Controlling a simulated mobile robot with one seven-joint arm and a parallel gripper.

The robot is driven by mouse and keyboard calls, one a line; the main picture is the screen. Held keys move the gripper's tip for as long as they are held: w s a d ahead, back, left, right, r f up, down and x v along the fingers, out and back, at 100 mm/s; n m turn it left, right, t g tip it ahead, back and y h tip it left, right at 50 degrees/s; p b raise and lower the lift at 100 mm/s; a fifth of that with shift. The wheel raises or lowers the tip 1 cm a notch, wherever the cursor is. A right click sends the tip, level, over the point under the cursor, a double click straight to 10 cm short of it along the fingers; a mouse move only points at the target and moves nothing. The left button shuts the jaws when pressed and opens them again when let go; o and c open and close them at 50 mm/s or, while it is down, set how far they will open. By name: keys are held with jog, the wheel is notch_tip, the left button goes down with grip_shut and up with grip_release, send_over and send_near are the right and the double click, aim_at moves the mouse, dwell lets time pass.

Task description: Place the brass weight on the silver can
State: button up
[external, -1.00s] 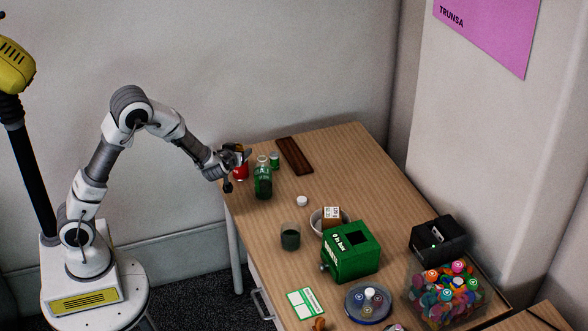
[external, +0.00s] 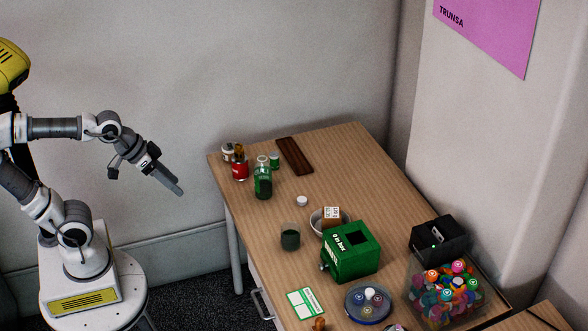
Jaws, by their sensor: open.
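The silver can (external: 228,153) stands at the far left corner of the wooden table. A small brass-coloured piece (external: 239,150), which looks like the brass weight, shows just right of the silver can, above the red can (external: 240,170). I cannot tell whether it rests on the red can or stands behind it. My gripper (external: 180,191) is open and empty. It is off the table's left edge, left of the cans and apart from them, pointing down to the right. Its fingers overlap from this side, so the gap is hard to see.
A green bottle (external: 263,180) and a small green can (external: 274,160) stand right of the red can. A dark brown board (external: 295,156) lies behind them. A white cap (external: 302,201), a dark cup (external: 290,238) and a green box (external: 350,253) are nearer the front.

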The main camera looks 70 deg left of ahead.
jog(key=shift+g+y, duration=0.5)
jog(key=shift+g, duration=0.2)
jog(key=s, duration=0.1)
jog(key=s+a, duration=0.1)
jog(key=s, duration=0.1)
jog(key=s+f, duration=0.1)
jog(key=shift+s+a+f, duration=0.1)
jog(key=shift+s+a, duration=0.05)
jog(key=shift+s, duration=0.15)
notch_tip(320, 180, up, 13)
jog(key=p, duration=1.2)
jog(key=shift+p, duration=0.4)
